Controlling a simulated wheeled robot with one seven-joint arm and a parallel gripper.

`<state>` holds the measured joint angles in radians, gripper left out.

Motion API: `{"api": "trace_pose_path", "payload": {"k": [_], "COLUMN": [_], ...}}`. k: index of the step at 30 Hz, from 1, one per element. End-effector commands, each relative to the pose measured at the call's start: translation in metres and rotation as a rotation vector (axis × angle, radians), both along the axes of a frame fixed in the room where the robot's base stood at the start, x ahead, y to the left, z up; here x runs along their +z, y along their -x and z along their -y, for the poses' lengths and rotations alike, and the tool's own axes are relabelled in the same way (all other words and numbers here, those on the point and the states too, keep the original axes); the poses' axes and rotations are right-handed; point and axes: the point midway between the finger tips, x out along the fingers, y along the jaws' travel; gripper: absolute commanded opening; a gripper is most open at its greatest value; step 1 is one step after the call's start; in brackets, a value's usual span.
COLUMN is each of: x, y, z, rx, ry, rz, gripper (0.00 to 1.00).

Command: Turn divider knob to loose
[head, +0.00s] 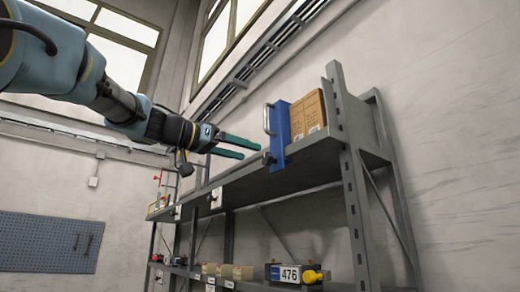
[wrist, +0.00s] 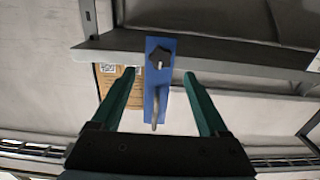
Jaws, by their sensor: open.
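The divider (head: 279,133) is a blue upright plate at the edge of the upper shelf, with a pale metal handle (head: 267,119) on its front. Its dark knob (head: 268,158) sits low on it, at the shelf edge. In the wrist view the blue divider (wrist: 158,95) lies between my fingers, and the black star-shaped knob (wrist: 160,57) shows just beyond the fingertips. My gripper (head: 252,150) has green fingers, is open and empty, and points at the knob from the left. The fingers look apart from knob and divider. I cannot read any loose or tight marking.
A cardboard box (head: 308,116) stands right behind the divider on the upper shelf (head: 240,176). Lower down are several small boxes (head: 225,271) and a device marked 476 (head: 290,273). A blue pegboard (head: 48,242) hangs at left. Space before the shelf looks clear.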

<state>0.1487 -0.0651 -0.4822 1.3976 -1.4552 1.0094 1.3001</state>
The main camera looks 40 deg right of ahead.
Motion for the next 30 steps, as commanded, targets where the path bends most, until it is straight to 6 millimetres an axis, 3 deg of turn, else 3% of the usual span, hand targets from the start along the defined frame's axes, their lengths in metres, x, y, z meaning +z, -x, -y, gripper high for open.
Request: {"api": "trace_pose_path", "payload": {"k": [3, 9, 21, 30], "x": [0.005, 0.002, -0.001, -0.001], "y": [0.001, 0.002, 0.003, 0.003], "z": [0.023, 0.048, 0.057, 0.056], "rx": [-0.003, 0.0, 0.002, 0.002], "ry": [-0.001, -0.001, -0.002, -0.002], "rz": [-0.004, -0.005, -0.002, -0.002], "gripper": [0.78, 0.78, 0.78, 0.46]}}
